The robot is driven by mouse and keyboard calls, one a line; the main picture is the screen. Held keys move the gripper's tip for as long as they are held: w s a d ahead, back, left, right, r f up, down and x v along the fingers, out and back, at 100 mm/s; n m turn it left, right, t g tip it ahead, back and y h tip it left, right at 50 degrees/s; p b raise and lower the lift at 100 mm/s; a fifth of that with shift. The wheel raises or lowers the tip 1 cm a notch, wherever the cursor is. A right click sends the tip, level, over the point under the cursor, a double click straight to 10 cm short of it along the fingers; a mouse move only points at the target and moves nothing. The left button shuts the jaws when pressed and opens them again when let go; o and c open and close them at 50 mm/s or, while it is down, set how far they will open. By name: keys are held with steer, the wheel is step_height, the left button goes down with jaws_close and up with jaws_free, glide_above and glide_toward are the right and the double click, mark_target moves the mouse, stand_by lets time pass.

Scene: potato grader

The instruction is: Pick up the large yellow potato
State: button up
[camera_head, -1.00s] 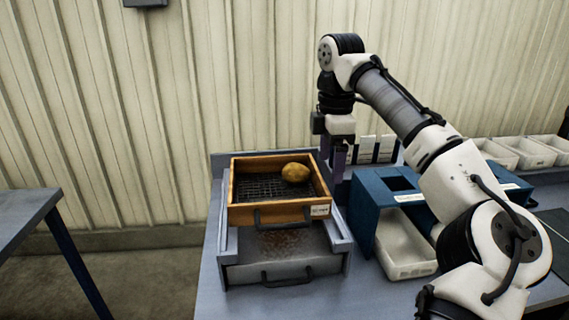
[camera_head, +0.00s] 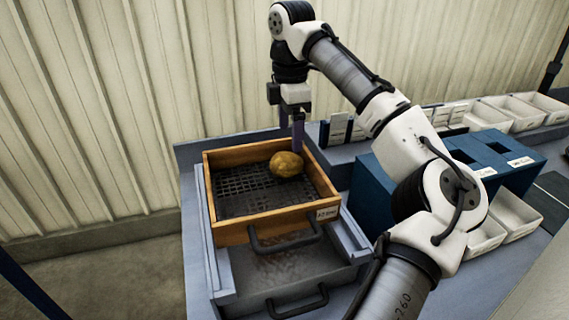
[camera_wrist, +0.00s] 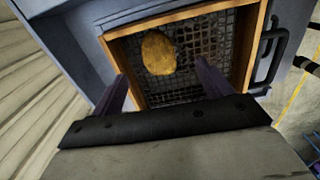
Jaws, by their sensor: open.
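The large yellow potato (camera_head: 286,164) lies on the dark mesh bottom of a wooden sieve drawer (camera_head: 262,237), near its back right side. In the wrist view the potato (camera_wrist: 158,53) shows whole, beyond and between the two fingers. My gripper (camera_head: 291,134) hangs pointing down above the back right edge of the drawer, behind the potato in the head view. In the wrist view my gripper (camera_wrist: 163,88) has its purple fingers spread wide with nothing between the tips. I see no touch between fingers and potato.
The drawer's wooden walls stand up around the potato, and a black handle (camera_head: 285,239) sticks out in front. A grey lower tray (camera_head: 280,277) lies beneath. A blue box housing (camera_head: 375,183) and white bins (camera_head: 513,213) stand to the right.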

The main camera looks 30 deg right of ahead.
mark_target(287, 154)
step_height(287, 154, down, 4)
steer(key=shift+w+a+f+p, duration=0.1)
steer(key=shift+f+p, duration=0.45)
steer(key=shift+f, duration=0.8)
steer(key=shift+w+a+f+p, duration=0.1)
steer(key=shift+f+p, duration=0.4)
steer(key=shift+f, duration=0.8)
steer(key=c, duration=1.1)
